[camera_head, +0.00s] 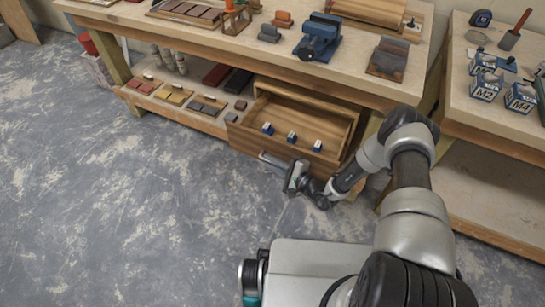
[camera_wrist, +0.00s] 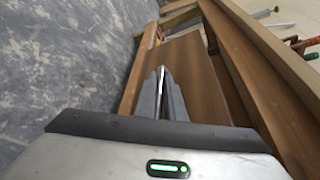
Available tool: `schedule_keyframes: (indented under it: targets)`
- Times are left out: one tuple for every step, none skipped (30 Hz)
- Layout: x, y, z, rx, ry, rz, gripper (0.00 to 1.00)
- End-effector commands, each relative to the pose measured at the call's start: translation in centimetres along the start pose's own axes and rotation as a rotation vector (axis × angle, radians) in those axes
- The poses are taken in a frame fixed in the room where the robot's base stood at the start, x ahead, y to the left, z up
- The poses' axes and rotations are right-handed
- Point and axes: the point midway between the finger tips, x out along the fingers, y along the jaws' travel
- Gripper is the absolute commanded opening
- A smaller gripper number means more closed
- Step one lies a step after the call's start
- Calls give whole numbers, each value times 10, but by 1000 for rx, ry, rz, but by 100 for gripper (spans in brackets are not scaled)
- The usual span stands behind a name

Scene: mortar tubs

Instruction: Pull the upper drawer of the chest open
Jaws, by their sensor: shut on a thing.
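The wooden chest (camera_head: 352,133) stands under the workbench. Its upper drawer (camera_head: 245,141) stands out from it, with the inside showing from above. My gripper (camera_head: 268,158) is low in front of the drawer front. In the wrist view its fingers (camera_wrist: 162,76) are shut on a thin bright bar, seemingly the drawer handle, against the brown wooden panel (camera_wrist: 195,75). The fingers hide most of the handle.
The workbench (camera_head: 275,62) above carries a blue vise (camera_head: 318,38) and several small blocks. A low shelf (camera_head: 190,118) left of the chest holds coloured pieces. A second bench (camera_head: 500,122) stands at the right. The grey floor (camera_head: 130,220) at the left is clear.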

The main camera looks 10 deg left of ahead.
Motion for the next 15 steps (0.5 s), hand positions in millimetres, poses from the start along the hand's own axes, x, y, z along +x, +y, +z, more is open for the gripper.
schedule_keyframes:
  targets:
    - [-1, 1, 1, -1, 0, 1, 0]
    - [-1, 1, 2, -1, 0, 2, 0]
    - [-2, 2, 2, -1, 0, 1, 0]
    - [-2, 2, 2, -1, 0, 1, 0]
    - [-2, 2, 2, -2, 0, 1, 0]
    - [-2, 2, 2, -2, 0, 1, 0]
    - [-2, 2, 2, -2, 0, 1, 0]
    - [-2, 2, 2, -2, 0, 1, 0]
    - [-2, 2, 2, -2, 0, 1, 0]
    - [-2, 2, 2, -2, 0, 1, 0]
    - [-2, 2, 2, -2, 1, 1, 0]
    - [-2, 2, 2, -2, 1, 1, 0]
    - [-2, 2, 2, -2, 1, 1, 0]
    - [-2, 2, 2, -2, 1, 1, 0]
    - [-2, 2, 2, -2, 1, 1, 11]
